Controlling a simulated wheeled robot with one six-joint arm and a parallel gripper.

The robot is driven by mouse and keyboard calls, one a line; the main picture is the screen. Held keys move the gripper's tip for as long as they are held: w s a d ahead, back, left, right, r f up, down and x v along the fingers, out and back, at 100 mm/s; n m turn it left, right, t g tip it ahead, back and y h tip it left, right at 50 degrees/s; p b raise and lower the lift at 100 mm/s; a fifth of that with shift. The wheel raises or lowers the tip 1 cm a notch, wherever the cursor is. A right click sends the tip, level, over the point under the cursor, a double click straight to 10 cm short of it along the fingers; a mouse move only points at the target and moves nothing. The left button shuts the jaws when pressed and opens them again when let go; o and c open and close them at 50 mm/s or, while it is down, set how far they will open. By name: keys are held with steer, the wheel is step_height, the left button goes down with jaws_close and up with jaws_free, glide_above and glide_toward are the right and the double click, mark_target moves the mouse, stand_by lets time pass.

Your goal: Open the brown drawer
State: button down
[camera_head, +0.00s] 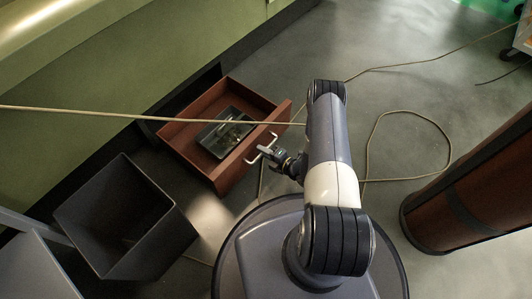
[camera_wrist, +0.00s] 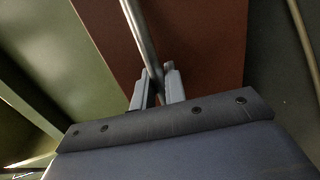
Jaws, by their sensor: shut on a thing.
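The brown drawer (camera_head: 253,160) stands well out from the green cabinet in the head view, with its inside showing. A dark tray (camera_head: 213,137) with small items lies in it. A pale bar handle (camera_head: 261,149) is on its front. My gripper (camera_head: 276,153) is at the handle, shut on it. In the wrist view the metal handle (camera_wrist: 137,30) runs between the two fingers of my gripper (camera_wrist: 157,85), in front of the brown drawer front (camera_wrist: 205,40). The far end of the handle is hidden by the fingers.
An open dark bin (camera_head: 122,215) stands left of my base, near the drawer. A brown cylinder (camera_head: 470,190) stands at the right. A cable (camera_head: 440,130) loops over the floor, and another strand crosses the view above the drawer. The floor at the upper middle is mostly clear.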

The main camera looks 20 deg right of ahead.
steer(key=x, duration=0.3)
steer(key=shift+w+a+r+b, duration=0.1)
steer(key=shift+w+r+b, duration=0.05)
steer(key=shift+r+b, duration=0.15)
steer(key=c, duration=1.6)
jaws_free()
steer(key=shift+o, duration=0.2)
